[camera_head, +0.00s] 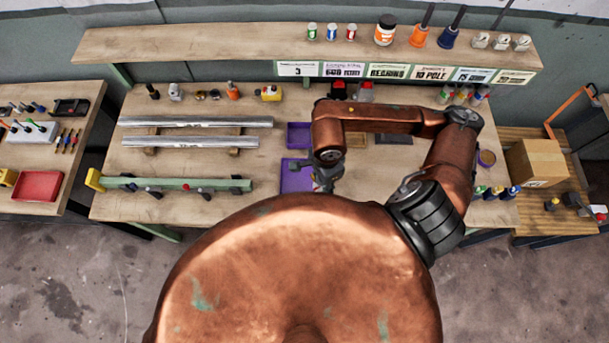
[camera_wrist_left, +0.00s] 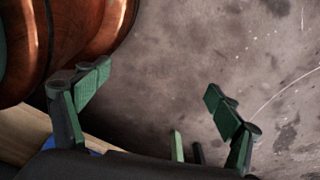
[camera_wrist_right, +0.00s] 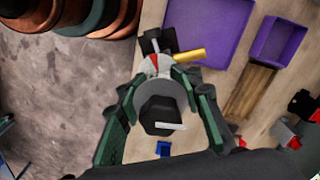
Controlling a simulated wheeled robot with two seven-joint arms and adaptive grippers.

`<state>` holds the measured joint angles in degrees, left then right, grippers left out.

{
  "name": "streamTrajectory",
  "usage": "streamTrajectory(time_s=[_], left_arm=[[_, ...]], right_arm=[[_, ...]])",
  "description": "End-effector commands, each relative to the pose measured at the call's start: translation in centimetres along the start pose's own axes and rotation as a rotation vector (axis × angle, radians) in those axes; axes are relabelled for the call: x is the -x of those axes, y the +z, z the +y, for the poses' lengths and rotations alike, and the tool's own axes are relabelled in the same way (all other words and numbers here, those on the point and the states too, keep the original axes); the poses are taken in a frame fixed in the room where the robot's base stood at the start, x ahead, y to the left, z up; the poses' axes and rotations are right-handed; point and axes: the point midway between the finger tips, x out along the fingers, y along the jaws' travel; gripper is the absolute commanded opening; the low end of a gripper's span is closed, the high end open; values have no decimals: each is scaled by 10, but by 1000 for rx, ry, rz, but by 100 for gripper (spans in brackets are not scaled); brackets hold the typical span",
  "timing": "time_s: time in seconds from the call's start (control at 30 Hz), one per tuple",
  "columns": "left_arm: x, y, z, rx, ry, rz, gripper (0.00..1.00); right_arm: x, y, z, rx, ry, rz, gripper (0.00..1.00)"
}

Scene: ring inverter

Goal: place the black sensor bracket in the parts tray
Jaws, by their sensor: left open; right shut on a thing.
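My right gripper (camera_head: 323,182) is over the bench beside the front purple tray (camera_head: 296,177). In the right wrist view, the right gripper (camera_wrist_right: 160,84) is shut on a grey round part with a black hexagonal cap (camera_wrist_right: 160,112). I cannot tell whether this part is the black sensor bracket. A purple tray (camera_wrist_right: 208,28) and a second, smaller purple tray (camera_wrist_right: 284,42) show beyond it; which one is the parts tray is unclear. My left gripper (camera_wrist_left: 160,100) is open and empty, with bare floor behind its fingers. It does not show in the head view.
Two metal bars (camera_head: 190,142) and a green rail (camera_head: 180,184) lie on the bench's left half. A red tray (camera_head: 38,186) is on the left table. A shelf (camera_head: 250,42) with bottles runs along the back. A cardboard box (camera_head: 536,162) stands at right. My right arm hides part of the bench.

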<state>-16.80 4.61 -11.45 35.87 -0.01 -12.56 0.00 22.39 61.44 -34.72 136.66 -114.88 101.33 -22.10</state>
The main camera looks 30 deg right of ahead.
Motion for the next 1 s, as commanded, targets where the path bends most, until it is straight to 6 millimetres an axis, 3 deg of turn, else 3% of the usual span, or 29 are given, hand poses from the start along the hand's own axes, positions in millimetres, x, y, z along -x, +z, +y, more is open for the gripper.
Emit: streamTrajectory(time_s=[0.03, 0.1, 0.4, 1.0], left_arm=[[14, 0, 0, 1, 0, -2, 86], [22, 2, 0, 1, 0, -5, 86], [36, 9, 0, 3, 0, -16, 86], [-43, 16, 2, 2, 1, -16, 86]], right_arm=[[11, -1, 10, -83, 1, -2, 0], [16, -3, 19, -198, 0, -3, 0], [26, -8, 40, -470, -9, -6, 0], [14, -7, 20, -482, -12, -8, 0]])
